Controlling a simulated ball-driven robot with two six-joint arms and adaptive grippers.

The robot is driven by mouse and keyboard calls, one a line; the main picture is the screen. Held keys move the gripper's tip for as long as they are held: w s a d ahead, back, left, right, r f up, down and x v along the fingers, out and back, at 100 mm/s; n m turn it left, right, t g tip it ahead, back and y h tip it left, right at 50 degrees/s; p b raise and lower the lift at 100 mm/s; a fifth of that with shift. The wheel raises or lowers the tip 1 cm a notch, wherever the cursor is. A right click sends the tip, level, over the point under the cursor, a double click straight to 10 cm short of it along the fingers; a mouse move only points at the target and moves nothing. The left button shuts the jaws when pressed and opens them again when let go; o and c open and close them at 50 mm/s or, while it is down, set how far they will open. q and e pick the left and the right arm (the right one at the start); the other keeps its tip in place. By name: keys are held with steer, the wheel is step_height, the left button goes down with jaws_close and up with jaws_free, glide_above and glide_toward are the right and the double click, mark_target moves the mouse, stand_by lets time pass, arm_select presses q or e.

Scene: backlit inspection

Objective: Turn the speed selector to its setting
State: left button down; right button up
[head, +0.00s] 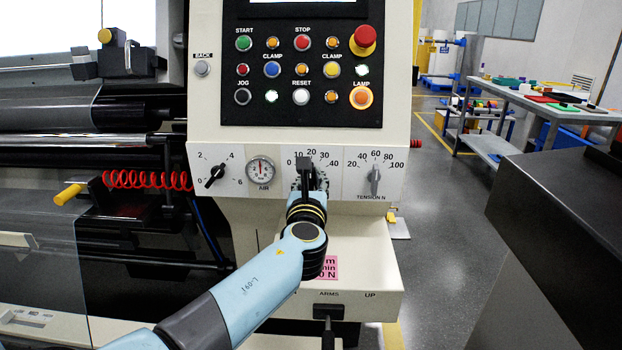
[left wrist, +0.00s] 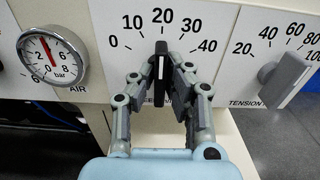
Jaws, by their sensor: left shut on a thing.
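The speed selector is a black knob (left wrist: 161,66) with a white line, on a white plate (left wrist: 228,20) marked 0 to 40. In the left wrist view it stands nearly upright, its line close under the 20. My left gripper (left wrist: 162,82) is shut on it, one finger on each side. The lettering under the knob is mostly hidden by the fingers. In the head view my left gripper (head: 306,182) covers most of the dial, between the air gauge and the tension knob. My right gripper is in neither view.
The tension knob (head: 375,181) is close on the right. A button panel (head: 302,110) is above. A pink note (head: 330,267) and the ARMS lever (head: 327,318) are below.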

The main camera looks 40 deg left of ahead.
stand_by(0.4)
arm_select(q)
steer(key=c, duration=1.4)
jaws_free()
steer(key=v, duration=1.2)
